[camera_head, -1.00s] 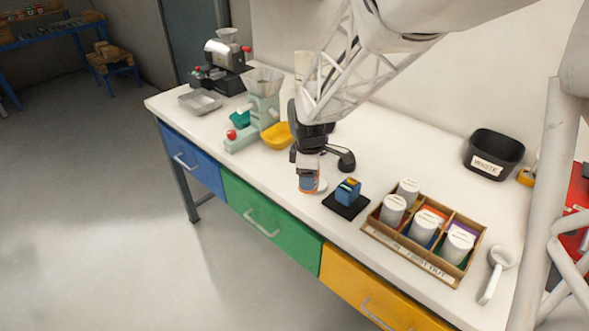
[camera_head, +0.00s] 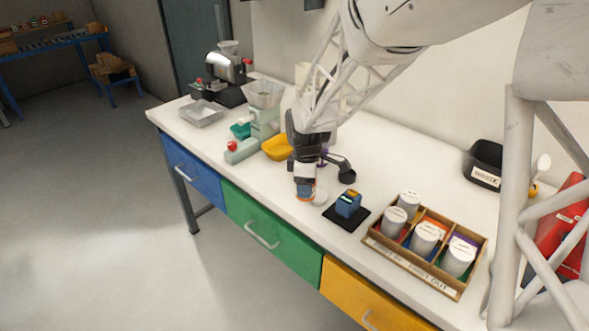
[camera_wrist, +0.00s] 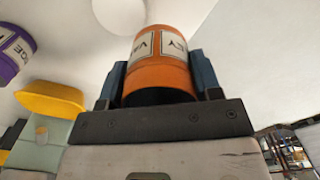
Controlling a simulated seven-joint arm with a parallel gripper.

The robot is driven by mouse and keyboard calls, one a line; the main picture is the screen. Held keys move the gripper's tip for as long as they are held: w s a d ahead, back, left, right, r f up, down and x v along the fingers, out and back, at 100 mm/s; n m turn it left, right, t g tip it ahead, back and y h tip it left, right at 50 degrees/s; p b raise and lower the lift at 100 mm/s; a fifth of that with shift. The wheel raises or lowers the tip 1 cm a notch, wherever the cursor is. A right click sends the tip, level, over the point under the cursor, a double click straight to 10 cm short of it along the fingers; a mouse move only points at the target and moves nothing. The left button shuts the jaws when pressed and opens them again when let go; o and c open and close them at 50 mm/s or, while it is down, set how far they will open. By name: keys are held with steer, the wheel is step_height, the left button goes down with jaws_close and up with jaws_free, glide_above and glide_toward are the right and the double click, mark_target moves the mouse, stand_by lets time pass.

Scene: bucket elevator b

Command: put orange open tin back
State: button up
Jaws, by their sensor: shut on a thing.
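My gripper (camera_head: 304,182) is shut on the orange tin (camera_head: 305,195), pointing down at the table near its front edge. In the wrist view the orange tin (camera_wrist: 160,60) sits between the two blue fingers; its pale label is partly readable. A pale round disc (camera_head: 319,197), perhaps a lid, lies on the table just right of the tin. It looks like the white round shape (camera_wrist: 118,15) in the wrist view. A wooden tray (camera_head: 410,262) marked "FIRST OUT" holds several white-lidded tins (camera_head: 425,236); an orange patch (camera_head: 436,213) shows in its back row.
A small blue device (camera_head: 348,204) on a black pad stands between gripper and tray. A black scoop-like thing (camera_head: 345,172) and yellow bowl (camera_head: 276,147) are behind. A purple tin (camera_wrist: 14,52) is nearby.

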steer(key=w, duration=0.4)
steer(key=w+a, duration=0.1)
steer(key=w, duration=0.3)
steer(key=w+a+f, duration=0.1)
steer(key=w, duration=0.3)
steer(key=shift+w+a, duration=0.2)
steer(key=shift+a, duration=0.05)
steer(key=shift+f, duration=0.15)
steer(key=shift+f, duration=1.65)
steer(key=shift+f, duration=0.15)
steer(key=o, duration=1.3)
step_height(320, 180, up, 12)
steer(key=shift+r, duration=0.15)
steer(key=shift+s+d, duration=0.1)
